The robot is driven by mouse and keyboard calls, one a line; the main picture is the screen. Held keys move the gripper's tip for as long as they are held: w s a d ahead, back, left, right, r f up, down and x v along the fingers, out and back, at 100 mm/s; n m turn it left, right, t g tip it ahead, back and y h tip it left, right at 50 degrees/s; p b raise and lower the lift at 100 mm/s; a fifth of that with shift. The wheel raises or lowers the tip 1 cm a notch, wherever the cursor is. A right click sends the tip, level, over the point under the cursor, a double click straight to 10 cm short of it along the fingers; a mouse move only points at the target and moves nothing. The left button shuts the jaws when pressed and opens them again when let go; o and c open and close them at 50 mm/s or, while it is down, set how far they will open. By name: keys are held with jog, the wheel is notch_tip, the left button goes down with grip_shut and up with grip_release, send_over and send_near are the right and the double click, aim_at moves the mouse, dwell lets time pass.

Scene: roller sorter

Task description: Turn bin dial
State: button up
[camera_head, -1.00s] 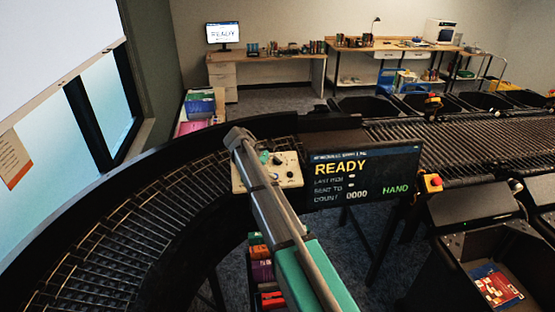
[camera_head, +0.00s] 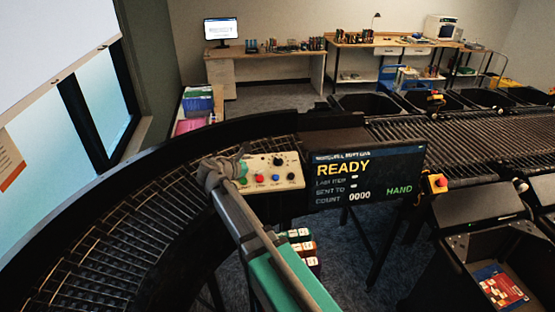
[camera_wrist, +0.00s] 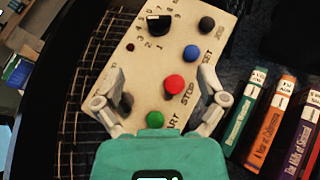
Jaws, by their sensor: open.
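The beige control panel (camera_head: 287,160) stands beside the curved roller track. Its black bin dial (camera_head: 277,160) has a number scale around it; the dial also shows at the top of the wrist view (camera_wrist: 158,24). A row of a green button (camera_wrist: 154,119), a red button (camera_wrist: 173,82), a blue button (camera_wrist: 192,52) and a black knob (camera_wrist: 207,24) runs along the panel. My gripper (camera_wrist: 160,82) is open and empty over the panel, its fingers spread either side of the red button. The dial lies beyond the fingertips, apart from them. In the head view my gripper (camera_head: 228,165) covers the panel's left end.
A screen (camera_head: 365,175) reading READY and HAND stands right of the panel. A red stop button (camera_head: 438,181) is farther right. Upright books (camera_wrist: 272,120) stand below the panel. The curved roller track (camera_head: 130,220) is empty. Black bins (camera_head: 365,104) line the straight rollers.

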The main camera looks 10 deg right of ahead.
aim_at(278, 159)
jog(key=shift+w, duration=0.1)
dwell(0.4)
jog(key=b+x, duration=0.5)
jog(key=x, duration=0.8)
jog(key=shift+w+d+f, duration=0.1)
jog(key=shift+w+d, duration=0.1)
jog(key=c, duration=1.2)
